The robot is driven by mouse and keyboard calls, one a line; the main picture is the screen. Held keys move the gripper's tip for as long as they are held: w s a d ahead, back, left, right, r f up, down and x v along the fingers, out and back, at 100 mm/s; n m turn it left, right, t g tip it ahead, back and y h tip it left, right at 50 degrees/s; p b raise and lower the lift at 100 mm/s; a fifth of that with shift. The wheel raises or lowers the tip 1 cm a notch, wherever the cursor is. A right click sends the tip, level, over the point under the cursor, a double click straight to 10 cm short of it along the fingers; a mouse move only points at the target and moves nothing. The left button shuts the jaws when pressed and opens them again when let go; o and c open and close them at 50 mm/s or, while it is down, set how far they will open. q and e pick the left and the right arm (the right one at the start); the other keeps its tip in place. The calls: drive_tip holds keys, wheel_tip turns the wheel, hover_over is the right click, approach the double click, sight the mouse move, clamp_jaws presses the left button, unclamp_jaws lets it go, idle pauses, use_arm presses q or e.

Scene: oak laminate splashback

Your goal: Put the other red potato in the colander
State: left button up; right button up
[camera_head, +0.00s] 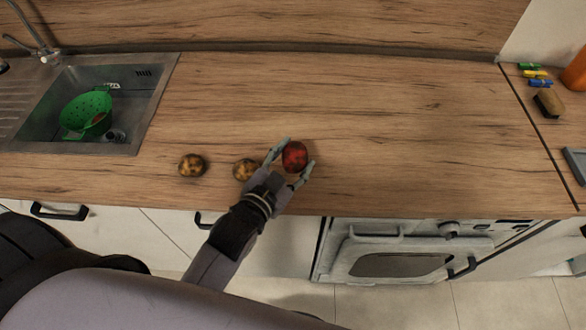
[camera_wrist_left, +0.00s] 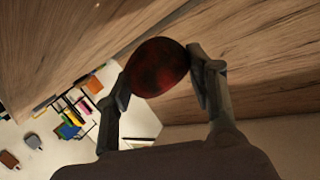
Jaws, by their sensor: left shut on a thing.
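A dark red potato (camera_head: 295,156) is between the fingers of my left gripper (camera_head: 291,164), over the front part of the wooden counter. The left gripper is shut on it. The left wrist view shows the red potato (camera_wrist_left: 156,68) held between both fingertips of the gripper (camera_wrist_left: 160,78). The green colander (camera_head: 87,113) sits tilted in the sink at the left. Something brownish shows inside it, too small to tell what. My right gripper is in neither view.
Two yellow-brown potatoes (camera_head: 192,165) (camera_head: 245,169) lie on the counter (camera_head: 400,130) left of the gripper, one close beside it. The metal sink (camera_head: 140,125) is at the left. Clips (camera_head: 536,74) and a brush or sponge (camera_head: 549,103) lie at the far right. The counter's middle is clear.

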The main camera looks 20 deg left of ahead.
sight(293, 170)
use_arm(q)
wheel_tip(293, 170, down, 4)
drive_tip(key=shift+p, duration=0.55)
drive_tip(key=shift+f, duration=0.15)
drive_tip(key=shift+f, duration=0.2)
drive_tip(key=o, duration=1.2)
drive_tip(key=shift+o, duration=0.2)
